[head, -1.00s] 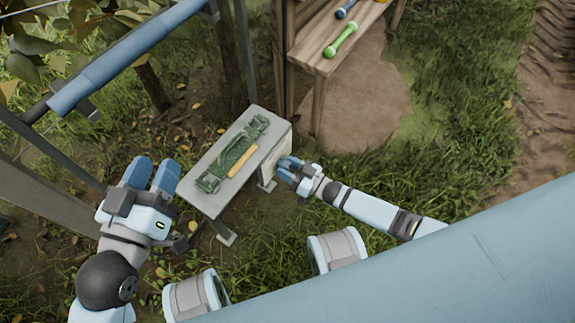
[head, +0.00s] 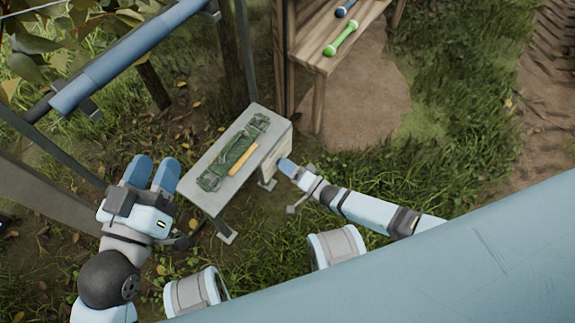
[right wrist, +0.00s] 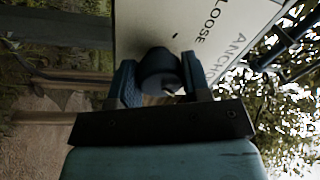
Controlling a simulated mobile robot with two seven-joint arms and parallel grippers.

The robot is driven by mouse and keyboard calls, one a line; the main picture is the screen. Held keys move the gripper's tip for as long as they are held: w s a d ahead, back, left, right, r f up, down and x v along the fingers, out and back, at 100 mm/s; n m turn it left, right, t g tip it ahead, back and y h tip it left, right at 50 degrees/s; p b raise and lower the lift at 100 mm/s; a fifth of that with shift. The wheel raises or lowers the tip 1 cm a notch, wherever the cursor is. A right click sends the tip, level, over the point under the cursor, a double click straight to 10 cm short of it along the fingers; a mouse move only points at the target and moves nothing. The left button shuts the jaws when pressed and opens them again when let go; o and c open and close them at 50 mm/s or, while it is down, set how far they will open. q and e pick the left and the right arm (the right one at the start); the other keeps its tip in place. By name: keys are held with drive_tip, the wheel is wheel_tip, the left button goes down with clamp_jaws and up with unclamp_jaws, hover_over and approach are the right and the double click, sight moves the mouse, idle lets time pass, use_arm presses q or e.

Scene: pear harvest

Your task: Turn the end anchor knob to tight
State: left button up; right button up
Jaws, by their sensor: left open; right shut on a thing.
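The anchor knob (right wrist: 160,70) is dark and round, on a pale panel (right wrist: 150,22) lettered "LOOSE" and "ANCHOR", with the rest of the words cut off. My right gripper (right wrist: 161,82) is shut on the knob, one finger on each side. A small light mark shows on the knob. In the head view my right gripper (head: 283,165) is at the right side of the small grey table, and the knob is hidden there. My left gripper (head: 152,172) is open and empty, left of the table.
The grey table (head: 262,115) bears a green tool (head: 232,152) and an orange-yellow bar (head: 243,160). A wooden bench (head: 318,48) with a green-handled tool (head: 343,40) stands behind. A blue rail (head: 130,55) crosses the upper left. Grass lies open to the right.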

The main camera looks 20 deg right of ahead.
drive_tip(key=m, duration=0.5)
drive_tip(key=shift+h, duration=0.4)
drive_tip(key=shift+m, duration=0.7)
drive_tip(key=o, duration=0.9)
drive_tip(key=shift+r, duration=0.15)
